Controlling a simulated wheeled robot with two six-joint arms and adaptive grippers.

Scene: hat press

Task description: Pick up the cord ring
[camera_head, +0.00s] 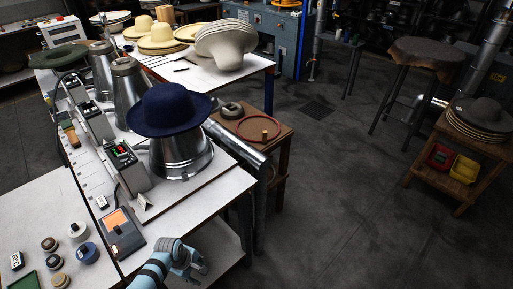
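The cord ring (280,127) is a thin red loop lying flat on a small brown wooden table (284,138) just right of the hat press bench. It lies around a small brass-coloured peg or cylinder. One of my grippers, seemingly the left (202,264), shows at the bottom edge beside the bench's front corner, well short of the ring. Its fingers are small and dark, so I cannot tell if they are open. My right gripper is not in view.
A navy hat (170,108) sits on a metal press block (182,158) left of the ring. A dark round object (231,110) lies behind the ring. A shiny pipe (236,147) runs beside the small table.

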